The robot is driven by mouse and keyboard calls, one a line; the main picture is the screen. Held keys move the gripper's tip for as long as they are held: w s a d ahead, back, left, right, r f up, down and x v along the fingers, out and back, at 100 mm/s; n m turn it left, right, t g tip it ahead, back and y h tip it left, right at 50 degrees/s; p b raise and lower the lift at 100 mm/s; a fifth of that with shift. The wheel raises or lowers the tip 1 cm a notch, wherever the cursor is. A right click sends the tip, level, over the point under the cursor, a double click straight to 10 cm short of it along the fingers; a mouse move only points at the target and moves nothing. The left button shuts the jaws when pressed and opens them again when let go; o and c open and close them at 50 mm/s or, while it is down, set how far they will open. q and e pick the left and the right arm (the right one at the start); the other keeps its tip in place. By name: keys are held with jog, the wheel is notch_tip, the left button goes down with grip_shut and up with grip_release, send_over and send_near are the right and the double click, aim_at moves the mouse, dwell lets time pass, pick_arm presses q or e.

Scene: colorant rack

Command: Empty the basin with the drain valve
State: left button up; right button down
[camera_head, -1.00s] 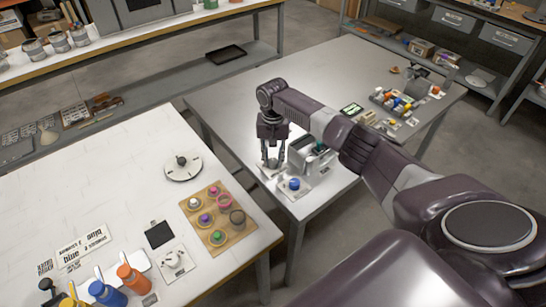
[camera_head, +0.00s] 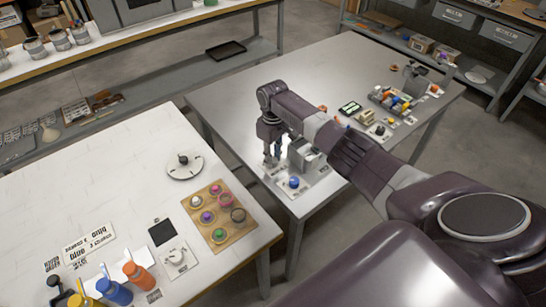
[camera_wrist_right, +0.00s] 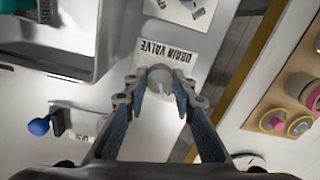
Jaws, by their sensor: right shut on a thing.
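The drain valve (camera_wrist_right: 160,78) is a small grey knob on a white plate lettered "DRAIN VALVE", seen in the right wrist view. My right gripper (camera_wrist_right: 158,88) is shut on this knob, with a fingertip on each side. In the head view my right gripper (camera_head: 273,158) points down at the near end of the metal table, left of the basin. The basin (camera_head: 303,153) is a grey box partly hidden by my right arm. Its wall and part of its inside show in the wrist view (camera_wrist_right: 112,30). My left gripper is out of view.
A blue-knobbed fitting (camera_head: 294,183) stands near the basin. A wooden board (camera_head: 232,240) with several coloured pots lies on the white table to the left, beyond a gap. Small bottles in a tray (camera_head: 375,97) stand further back. The metal table's far left is clear.

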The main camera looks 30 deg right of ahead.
jog(key=shift+w+r+n, duration=0.1)
jog(key=shift+n, duration=2)
jog(key=c, duration=1.9)
grip_release()
jog(key=o, duration=0.3)
notch_tip(320, 180, up, 12)
